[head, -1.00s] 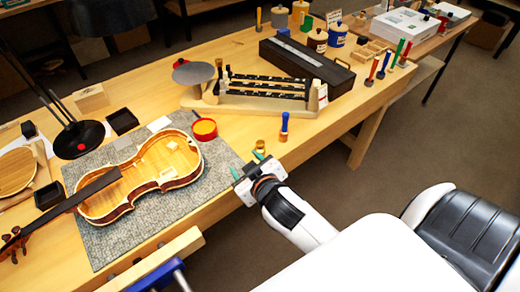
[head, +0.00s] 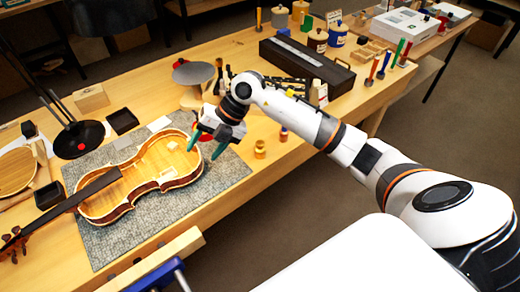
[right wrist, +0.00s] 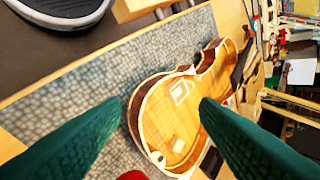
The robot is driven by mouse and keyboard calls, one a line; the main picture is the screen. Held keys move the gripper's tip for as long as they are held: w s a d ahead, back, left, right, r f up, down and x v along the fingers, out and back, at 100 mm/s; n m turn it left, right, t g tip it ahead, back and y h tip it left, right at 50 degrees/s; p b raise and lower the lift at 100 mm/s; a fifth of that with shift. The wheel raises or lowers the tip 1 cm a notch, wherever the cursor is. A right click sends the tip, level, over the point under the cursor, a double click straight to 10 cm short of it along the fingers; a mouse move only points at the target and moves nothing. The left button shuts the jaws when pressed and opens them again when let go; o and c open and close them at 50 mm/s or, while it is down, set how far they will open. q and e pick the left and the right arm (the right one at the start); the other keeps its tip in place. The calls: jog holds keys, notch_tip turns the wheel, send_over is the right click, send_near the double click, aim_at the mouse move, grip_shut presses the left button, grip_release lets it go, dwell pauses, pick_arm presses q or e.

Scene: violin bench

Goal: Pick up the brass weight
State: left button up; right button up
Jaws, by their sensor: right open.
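The brass weight (head: 260,149), a small golden cylinder with a narrower top, stands upright on the bare bench right of the grey mat. I do not make it out in the right wrist view. My right gripper (head: 205,147) is open, its green fingers apart and pointing down over the mat's right edge, left of the brass weight and apart from it. In the right wrist view the open fingers (right wrist: 163,104) frame the violin body. My left gripper is not in view.
The open violin body (head: 150,178) lies on the grey mat (head: 215,180). A red pan (head: 206,137) is partly hidden behind my right gripper. A blue-topped tool (head: 283,133) stands right of the weight. A balance, with its round grey plate (head: 193,72), is partly covered by my arm.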

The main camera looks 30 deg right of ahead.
aim_at(260, 142)
jog(key=d+m+h, duration=0.1)
jog(key=d+h, duration=0.1)
jog(key=d, duration=0.3)
jog(key=d+m+g+h, duration=0.1)
jog(key=d+h, duration=0.1)
jog(key=d, duration=0.3)
jog(key=d+r+m+h, duration=0.1)
jog(key=d+h, duration=0.2)
jog(key=d, duration=0.2)
jog(key=shift+w+g, duration=0.15)
jog(key=shift+g, duration=0.25)
jog(key=shift+d+f, duration=0.1)
jog(key=shift+d, duration=0.2)
notch_tip(260, 142, down, 6)
jog(key=shift+p, duration=0.6)
jog(key=f, duration=0.1)
jog(key=f+p, duration=0.1)
jog(key=f, duration=0.3)
jog(key=shift+s+d, duration=0.2)
jog(key=shift+s, duration=0.2)
jog(key=shift+f, duration=0.25)
jog(key=shift+c, duration=0.4)
jog(key=shift+w, duration=0.1)
grip_shut()
